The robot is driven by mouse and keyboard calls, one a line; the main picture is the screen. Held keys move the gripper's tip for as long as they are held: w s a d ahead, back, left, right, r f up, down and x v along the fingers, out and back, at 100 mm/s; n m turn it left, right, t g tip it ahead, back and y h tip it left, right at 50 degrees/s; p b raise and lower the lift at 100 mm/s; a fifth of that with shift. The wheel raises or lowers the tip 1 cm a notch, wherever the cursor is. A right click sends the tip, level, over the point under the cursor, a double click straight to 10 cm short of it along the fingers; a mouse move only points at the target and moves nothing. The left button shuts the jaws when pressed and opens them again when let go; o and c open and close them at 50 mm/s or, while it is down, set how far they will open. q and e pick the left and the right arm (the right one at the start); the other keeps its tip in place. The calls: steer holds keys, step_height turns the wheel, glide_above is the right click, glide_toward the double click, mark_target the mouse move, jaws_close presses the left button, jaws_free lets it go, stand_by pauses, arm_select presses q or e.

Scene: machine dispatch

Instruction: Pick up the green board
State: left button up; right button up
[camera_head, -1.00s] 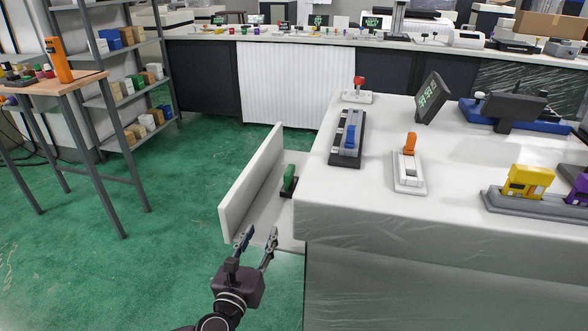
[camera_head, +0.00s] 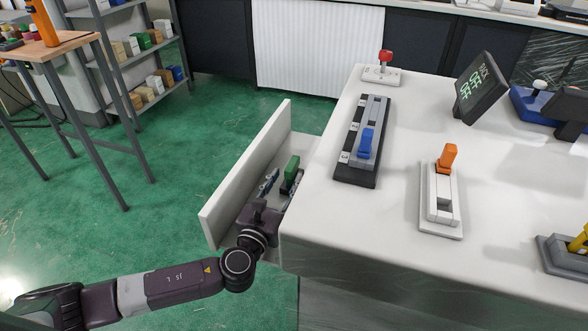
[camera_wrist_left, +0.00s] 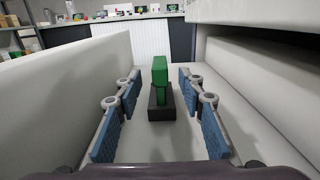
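The green board (camera_head: 292,165) stands upright in a black base inside an open white drawer (camera_head: 240,178) at the left side of the white table. In the left wrist view the green board (camera_wrist_left: 160,72) and its black base (camera_wrist_left: 161,108) are centred between my fingers and ahead of them. My left gripper (camera_head: 278,184) is open, inside the drawer, just short of the board. My right gripper is not in view.
The drawer's walls rise close on both sides of my left gripper. On the white tabletop (camera_head: 310,222) are a blue-handled slider (camera_head: 363,145), an orange-handled switch (camera_head: 445,170), a red-knobbed lever (camera_head: 383,70) and a black display (camera_head: 478,88).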

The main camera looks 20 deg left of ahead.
mark_target(296, 157)
arm_select(q)
steer(key=w, duration=0.3)
steer(key=w+b, duration=0.1)
steer(key=w, duration=0.1)
steer(key=shift+w+d+r, duration=0.15)
steer(key=shift+w+r, duration=0.05)
steer(key=shift+w, duration=0.2)
jaws_close()
